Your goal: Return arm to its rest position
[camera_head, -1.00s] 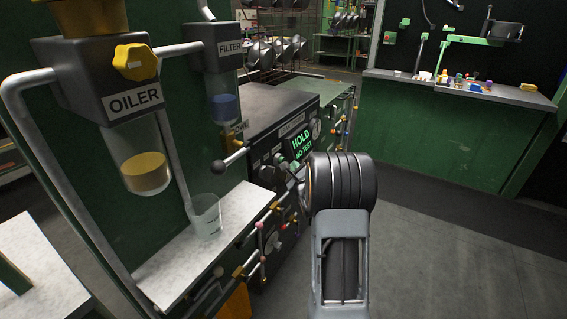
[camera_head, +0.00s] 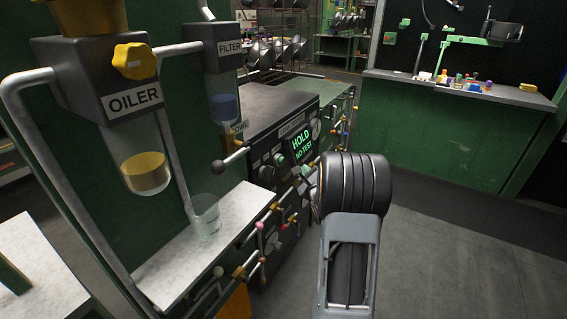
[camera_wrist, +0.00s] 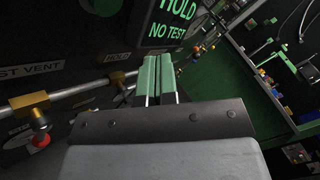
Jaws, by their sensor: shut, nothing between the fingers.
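My gripper (camera_wrist: 156,78) shows in the wrist view, with its two green fingers pressed together and nothing between them. It points toward the dark machine panel, below the lit screen (camera_wrist: 171,22) reading "HOLD NO TEST". The fingers look clear of the panel, though the exact gap cannot be told. In the head view my black and grey arm (camera_head: 352,215) rises at the lower middle, right of the machine. The gripper is hidden there behind the arm. The same screen also shows in the head view (camera_head: 302,146).
A panel with valves and knobs (camera_head: 262,250) runs along the machine, left of my arm. A workbench (camera_head: 450,85) with small items stands at the back right. Floor right of my arm is clear.

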